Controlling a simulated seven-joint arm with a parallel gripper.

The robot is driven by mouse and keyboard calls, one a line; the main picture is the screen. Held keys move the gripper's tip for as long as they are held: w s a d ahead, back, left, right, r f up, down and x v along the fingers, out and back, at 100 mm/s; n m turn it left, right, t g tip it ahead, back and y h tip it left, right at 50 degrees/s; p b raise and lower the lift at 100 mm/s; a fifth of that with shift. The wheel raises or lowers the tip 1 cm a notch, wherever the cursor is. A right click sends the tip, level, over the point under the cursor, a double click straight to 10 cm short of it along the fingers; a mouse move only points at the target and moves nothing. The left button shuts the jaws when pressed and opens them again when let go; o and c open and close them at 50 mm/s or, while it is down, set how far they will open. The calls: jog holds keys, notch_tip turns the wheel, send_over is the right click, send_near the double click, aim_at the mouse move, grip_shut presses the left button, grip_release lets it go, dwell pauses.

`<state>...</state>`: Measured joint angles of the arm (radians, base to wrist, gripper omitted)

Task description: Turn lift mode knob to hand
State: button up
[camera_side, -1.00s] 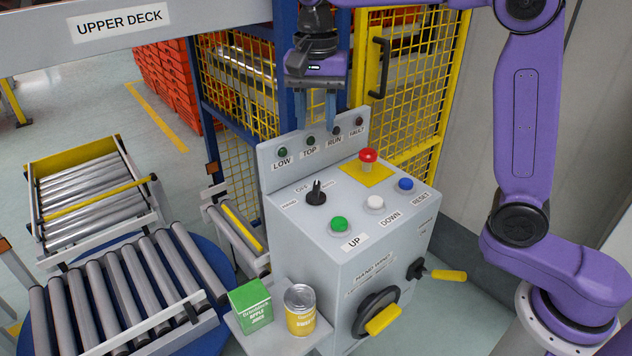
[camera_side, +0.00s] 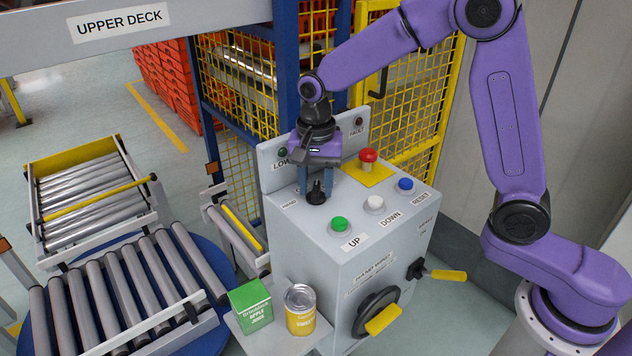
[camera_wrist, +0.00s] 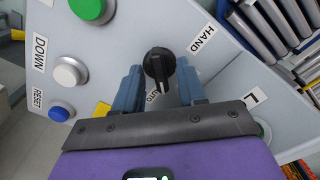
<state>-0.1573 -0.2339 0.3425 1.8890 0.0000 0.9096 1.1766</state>
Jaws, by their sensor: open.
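The lift mode knob (camera_side: 316,194) is a black selector with a pointer handle on the sloped top of the grey control box (camera_side: 300,222). In the wrist view the knob (camera_wrist: 159,64) lies between the tips of my two blue fingers. The HAND label (camera_wrist: 203,38) is to the upper right of it and the AUTO label is partly hidden below it. My gripper (camera_side: 316,188) points down over the knob and is open, with one finger on either side. Contact between fingers and knob cannot be told. The OFF label is hidden in the wrist view.
Close by are the green UP button (camera_side: 340,224), white DOWN button (camera_side: 375,203), blue RESET button (camera_side: 406,184) and red mushroom button (camera_side: 368,160). The indicator panel (camera_side: 268,172) rises behind. A green box (camera_side: 251,307) and a yellow can (camera_side: 300,312) stand on a low shelf.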

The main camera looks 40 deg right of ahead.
jog(key=shift+c, duration=0.3)
grip_shut()
jog(key=shift+n, duration=0.4)
jog(key=n, duration=0.3)
jog(key=shift+n, duration=0.4)
jog(key=n, duration=1.3)
jog(key=shift+n, duration=0.3)
